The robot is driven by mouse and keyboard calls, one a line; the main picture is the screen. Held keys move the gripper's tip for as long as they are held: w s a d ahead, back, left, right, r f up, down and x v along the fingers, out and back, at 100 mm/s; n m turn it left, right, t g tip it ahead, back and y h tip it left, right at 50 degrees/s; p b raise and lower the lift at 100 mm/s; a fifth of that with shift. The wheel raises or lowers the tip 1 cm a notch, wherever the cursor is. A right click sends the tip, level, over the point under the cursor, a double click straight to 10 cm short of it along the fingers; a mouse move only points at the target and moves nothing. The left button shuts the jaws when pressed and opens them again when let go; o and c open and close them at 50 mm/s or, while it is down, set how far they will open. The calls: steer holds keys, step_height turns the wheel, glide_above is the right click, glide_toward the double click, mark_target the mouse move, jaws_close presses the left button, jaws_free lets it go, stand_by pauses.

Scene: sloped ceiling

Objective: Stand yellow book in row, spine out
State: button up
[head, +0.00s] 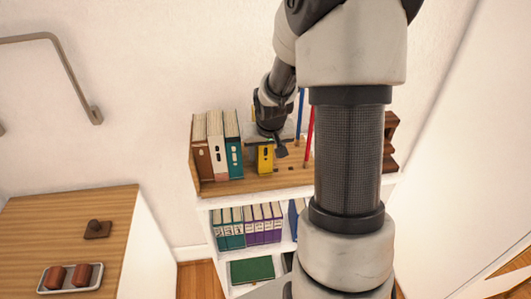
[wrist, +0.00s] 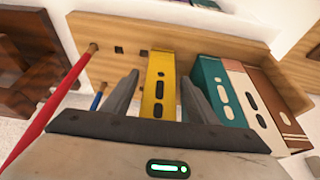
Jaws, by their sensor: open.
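The yellow book (head: 265,160) stands upright on the top shelf board, to the right of the teal book (head: 234,158), with a narrow gap between them. Its face with dark oval marks points outward, like the marked faces beside it. In the wrist view the yellow book (wrist: 159,88) lies between the two fingers of my gripper (wrist: 160,98). The fingers are open, with a visible space on each side of it. In the head view my gripper (head: 268,142) is right at the book and hides its upper back part.
A white book (head: 217,160) and a brown book (head: 202,162) stand left of the teal one. A blue rod (head: 300,115) and a red rod (head: 309,135) rise right of my gripper. Lower shelves hold more books. A wooden-topped counter (head: 60,220) stands at left.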

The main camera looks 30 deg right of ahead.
steer(key=v, duration=1.2)
